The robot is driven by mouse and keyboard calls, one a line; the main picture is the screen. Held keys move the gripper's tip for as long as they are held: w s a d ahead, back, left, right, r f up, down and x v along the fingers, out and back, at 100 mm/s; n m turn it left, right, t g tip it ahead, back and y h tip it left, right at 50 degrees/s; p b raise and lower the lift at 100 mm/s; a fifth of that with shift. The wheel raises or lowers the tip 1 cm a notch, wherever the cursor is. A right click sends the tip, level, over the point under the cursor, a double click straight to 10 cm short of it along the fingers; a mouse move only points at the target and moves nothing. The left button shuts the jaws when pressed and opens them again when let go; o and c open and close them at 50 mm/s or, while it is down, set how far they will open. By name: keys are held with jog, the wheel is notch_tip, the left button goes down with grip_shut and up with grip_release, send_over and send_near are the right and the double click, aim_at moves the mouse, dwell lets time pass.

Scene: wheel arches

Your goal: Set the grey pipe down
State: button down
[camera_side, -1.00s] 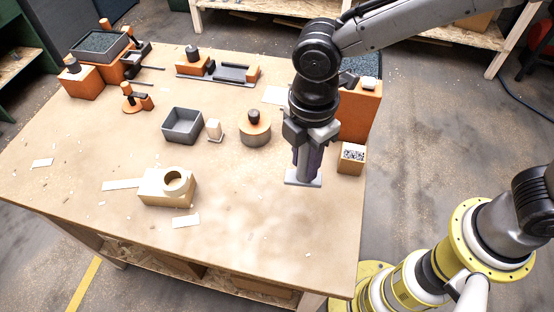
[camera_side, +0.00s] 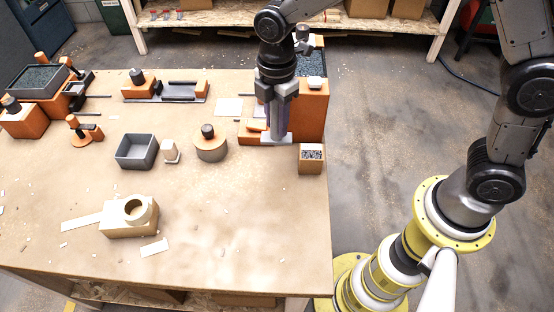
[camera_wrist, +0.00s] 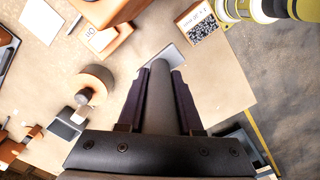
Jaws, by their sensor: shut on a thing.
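My gripper (camera_side: 276,118) points down, shut on the grey pipe (camera_wrist: 160,98). The pipe is between both dark fingers in the wrist view and stands about upright in the side view. A light grey square plate (camera_side: 275,138) is at its lower end; it also shows in the wrist view (camera_wrist: 173,58).
A small box with a speckled top (camera_side: 311,158) stands to the right near the table edge. A round wooden piece with a dark knob (camera_side: 210,145), a grey open tray (camera_side: 136,151) and a beige block with a ring (camera_side: 130,217) are to the left. The front table area is mostly clear.

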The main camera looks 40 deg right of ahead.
notch_tip(320, 180, down, 9)
jog(key=shift+f, duration=0.2)
dwell(0.3)
jog(key=shift+f, duration=0.1)
jog(key=c, duration=0.6)
grip_release()
